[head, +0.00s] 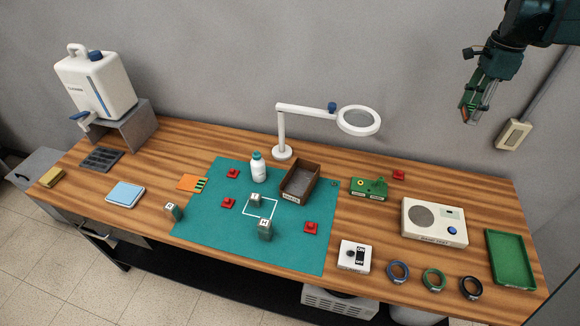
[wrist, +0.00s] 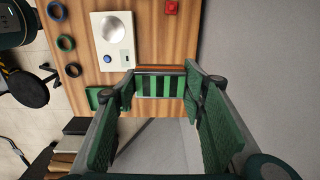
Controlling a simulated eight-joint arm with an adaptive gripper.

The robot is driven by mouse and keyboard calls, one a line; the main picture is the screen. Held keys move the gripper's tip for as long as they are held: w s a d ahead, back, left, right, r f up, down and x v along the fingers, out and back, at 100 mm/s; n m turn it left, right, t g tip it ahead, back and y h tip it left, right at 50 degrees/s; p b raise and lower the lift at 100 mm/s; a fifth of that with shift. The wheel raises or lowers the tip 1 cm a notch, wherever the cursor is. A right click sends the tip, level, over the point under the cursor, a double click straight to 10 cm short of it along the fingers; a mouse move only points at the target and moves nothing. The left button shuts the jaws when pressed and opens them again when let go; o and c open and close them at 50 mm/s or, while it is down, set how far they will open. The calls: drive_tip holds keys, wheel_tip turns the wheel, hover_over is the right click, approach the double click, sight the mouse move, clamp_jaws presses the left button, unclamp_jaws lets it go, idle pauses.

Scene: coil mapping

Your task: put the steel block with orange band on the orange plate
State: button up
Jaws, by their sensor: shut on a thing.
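My gripper (head: 466,112) is raised high at the upper right, above the back of the bench. It is shut on a piece with an orange band (wrist: 160,71) and green and dark stripes below it in the wrist view. The fingers hide much of this piece, so I cannot tell its full shape. A flat orange plate (head: 187,181) with green and dark stripes at its right side lies at the left edge of the green mat. Small grey blocks stand at the mat's left edge (head: 173,211), inside the white outline (head: 256,199) and at its front (head: 265,230). I make out no orange band on them.
The green mat (head: 210,235) also bears red pieces, a white bottle (head: 258,167) and a brown tray (head: 313,171). A magnifier lamp (head: 282,135) stands behind. A white device (head: 434,232), several rings and a green tray (head: 510,259) stand at the right.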

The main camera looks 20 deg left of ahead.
drive_tip(key=shift+r, duration=0.85)
drive_tip(key=w+a+n, duration=0.2)
drive_tip(key=a+n, duration=0.3)
drive_tip(key=a, duration=1.9)
drive_tip(key=w+a+n, duration=0.1)
drive_tip(key=a+n, duration=0.3)
drive_tip(key=a, duration=2)
drive_tip(key=s+a+n, duration=0.3)
drive_tip(key=s+a, duration=0.5)
drive_tip(key=a, duration=0.7)
drive_tip(key=s+a+n, duration=0.3)
drive_tip(key=s+a, duration=0.6)
drive_tip(key=a, duration=0.5)
drive_tip(key=s+a+n, duration=0.3)
drive_tip(key=s+a, duration=0.5)
drive_tip(key=a, duration=0.7)
wheel_tip(320, 180, down, 26)
drive_tip(key=shift+f, duration=0.2)
